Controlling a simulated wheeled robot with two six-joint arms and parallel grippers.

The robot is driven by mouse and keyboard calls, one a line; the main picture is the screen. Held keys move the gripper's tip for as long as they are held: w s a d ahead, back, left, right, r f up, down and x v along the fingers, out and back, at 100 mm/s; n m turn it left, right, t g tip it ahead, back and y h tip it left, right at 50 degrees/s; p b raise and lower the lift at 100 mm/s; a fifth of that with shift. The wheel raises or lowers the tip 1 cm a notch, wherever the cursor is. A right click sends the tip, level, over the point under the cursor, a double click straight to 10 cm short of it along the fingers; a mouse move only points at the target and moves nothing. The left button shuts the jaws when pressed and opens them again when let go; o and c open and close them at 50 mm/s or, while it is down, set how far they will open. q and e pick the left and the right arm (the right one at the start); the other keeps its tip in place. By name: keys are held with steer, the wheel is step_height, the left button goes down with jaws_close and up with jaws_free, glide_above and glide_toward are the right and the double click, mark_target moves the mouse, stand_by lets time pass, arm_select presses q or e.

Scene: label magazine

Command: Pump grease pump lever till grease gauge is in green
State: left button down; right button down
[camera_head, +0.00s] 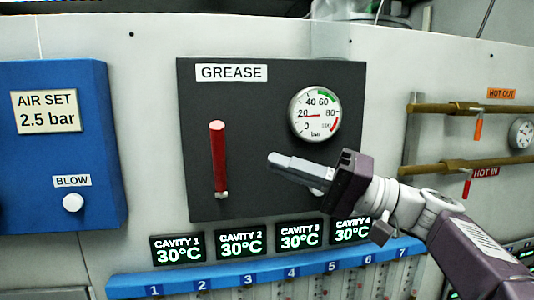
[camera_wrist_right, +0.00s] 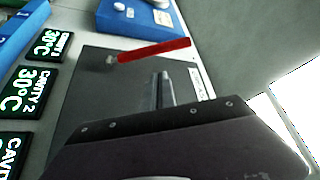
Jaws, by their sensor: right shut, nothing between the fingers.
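The red grease pump lever (camera_head: 218,158) stands nearly upright on the dark grease panel (camera_head: 240,100), below the GREASE label (camera_head: 231,73). The round grease gauge (camera_head: 315,114) is at the panel's upper right. Its red needle points left, near 20, away from the green arc around 60. My right gripper (camera_head: 272,160) is shut and empty, right of the lever and apart from it, its fingers pointing left. In the right wrist view, the shut fingers (camera_wrist_right: 163,78) show below the red lever (camera_wrist_right: 154,50). My left gripper is not in view.
A blue AIR SET box (camera_head: 60,150) with a white BLOW knob (camera_head: 73,202) stands left of the panel. Several CAVITY displays (camera_head: 240,244) and a blue numbered rail (camera_head: 130,287) lie below. Brass pipes (camera_head: 460,109) are at the right.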

steer(key=p+x, duration=0.2)
steer(key=x, duration=0.2)
steer(key=p+x, duration=0.2)
steer(key=x, duration=0.2)
steer(key=shift+s+a, duration=0.2)
steer(key=shift+a, duration=0.15)
steer(key=shift+s, duration=0.1)
steer(key=s+d+f+n+g+y+b, duration=0.1)
steer(key=s+f+n+g+y+b, duration=0.2)
steer(key=n+b, duration=1.2)
steer(key=shift+s+d+f+g+b, duration=0.4)
steer(key=shift+s+f+g+b, duration=1.7)
steer(key=shift+b, duration=3.2)
steer(key=shift+w+f+g, duration=0.6)
steer(key=shift+w+g, duration=0.05)
steer(key=shift+g, duration=0.05)
